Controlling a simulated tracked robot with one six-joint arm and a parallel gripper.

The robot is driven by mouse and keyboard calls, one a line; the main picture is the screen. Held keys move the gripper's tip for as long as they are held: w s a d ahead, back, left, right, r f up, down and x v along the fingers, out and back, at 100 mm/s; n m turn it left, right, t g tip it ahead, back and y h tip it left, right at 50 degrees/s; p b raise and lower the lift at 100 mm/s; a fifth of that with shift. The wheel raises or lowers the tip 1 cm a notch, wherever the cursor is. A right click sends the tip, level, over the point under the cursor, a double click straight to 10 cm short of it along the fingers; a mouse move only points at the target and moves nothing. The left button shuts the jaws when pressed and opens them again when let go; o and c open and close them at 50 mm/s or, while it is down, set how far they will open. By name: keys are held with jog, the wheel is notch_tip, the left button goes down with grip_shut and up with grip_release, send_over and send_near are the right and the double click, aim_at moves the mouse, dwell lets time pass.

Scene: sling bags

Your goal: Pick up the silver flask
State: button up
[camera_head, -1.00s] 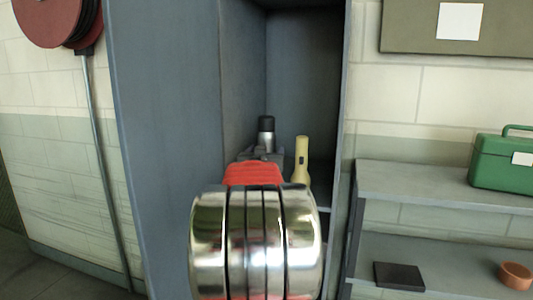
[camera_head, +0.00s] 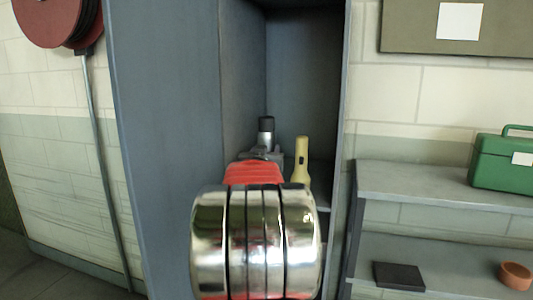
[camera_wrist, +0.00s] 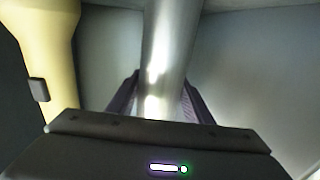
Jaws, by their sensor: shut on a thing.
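The silver flask (camera_head: 265,139) with a dark cap stands upright inside the grey locker, near its left wall. It also shows in the wrist view as a shiny cylinder (camera_wrist: 168,55) between the two fingers. My gripper (camera_wrist: 165,95) is shut on the flask, one finger on each side. In the head view my own arm hides the flask's lower part, and the gripper (camera_head: 262,155) shows only in part.
A yellow flashlight (camera_head: 301,160) stands close to the right of the flask; it is at the left in the wrist view (camera_wrist: 42,45). The locker's side walls (camera_head: 170,130) are near on both sides. A shelf unit (camera_head: 420,185) with a green toolbox (camera_head: 500,162) is at right.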

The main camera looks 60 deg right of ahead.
aim_at(267, 139)
jog(key=shift+r, duration=0.1)
jog(key=c, duration=0.8)
jog(key=shift+r, duration=0.1)
jog(key=shift+r, duration=1.65)
jog(key=v, duration=1.8)
